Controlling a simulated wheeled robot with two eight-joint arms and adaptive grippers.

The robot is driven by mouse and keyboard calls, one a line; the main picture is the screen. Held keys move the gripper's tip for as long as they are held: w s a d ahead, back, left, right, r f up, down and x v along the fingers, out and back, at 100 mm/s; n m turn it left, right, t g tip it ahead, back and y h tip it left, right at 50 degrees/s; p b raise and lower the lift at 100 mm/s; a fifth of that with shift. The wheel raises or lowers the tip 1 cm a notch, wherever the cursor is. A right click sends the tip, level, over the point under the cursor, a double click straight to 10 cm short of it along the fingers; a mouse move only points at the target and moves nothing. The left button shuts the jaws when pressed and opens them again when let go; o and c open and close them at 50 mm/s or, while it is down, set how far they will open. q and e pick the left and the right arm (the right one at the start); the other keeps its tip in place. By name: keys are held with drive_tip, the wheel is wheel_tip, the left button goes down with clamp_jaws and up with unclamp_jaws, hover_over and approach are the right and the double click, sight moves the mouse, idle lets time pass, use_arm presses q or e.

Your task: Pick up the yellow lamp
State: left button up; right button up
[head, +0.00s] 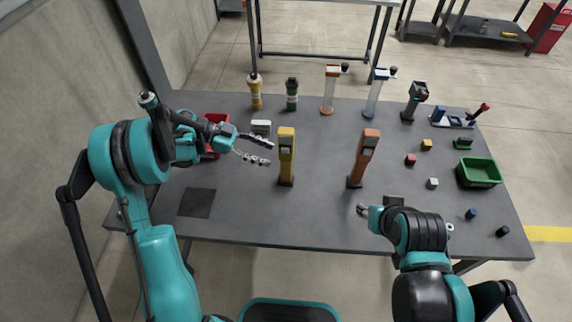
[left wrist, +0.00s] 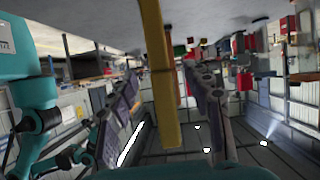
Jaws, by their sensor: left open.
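The yellow lamp (head: 287,150), a tall yellow body on a dark foot, stands upright near the middle of the grey table. My left gripper (head: 269,152) is open, its fingertips just left of the lamp and pointing at it. In the left wrist view the yellow lamp (left wrist: 158,80) shows as a long bar lined up with the gap between the open fingers (left wrist: 168,100). I see no grip on it. My right gripper (head: 364,210) is low at the table's front, away from the lamp; its fingers are too small to read.
A similar orange lamp (head: 364,158) stands to the right. A yellow-white bottle shape (head: 254,92) and a dark green one (head: 291,94) stand behind. A red bin (head: 216,120) is behind my left gripper. A green bin (head: 480,172) and small blocks are at right.

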sight(286, 161)
use_arm(q)
drive_tip(key=shift+m, duration=0.3)
drive_tip(key=b+x, duration=0.2)
drive_tip(key=x, duration=0.6)
drive_tip(key=shift+s+f+b, duration=0.1)
drive_tip(key=shift+s+b, duration=0.05)
drive_tip(key=shift+b, duration=0.25)
drive_tip(key=shift+a, duration=0.1)
drive_tip(key=shift+c, duration=1.3)
clamp_jaws()
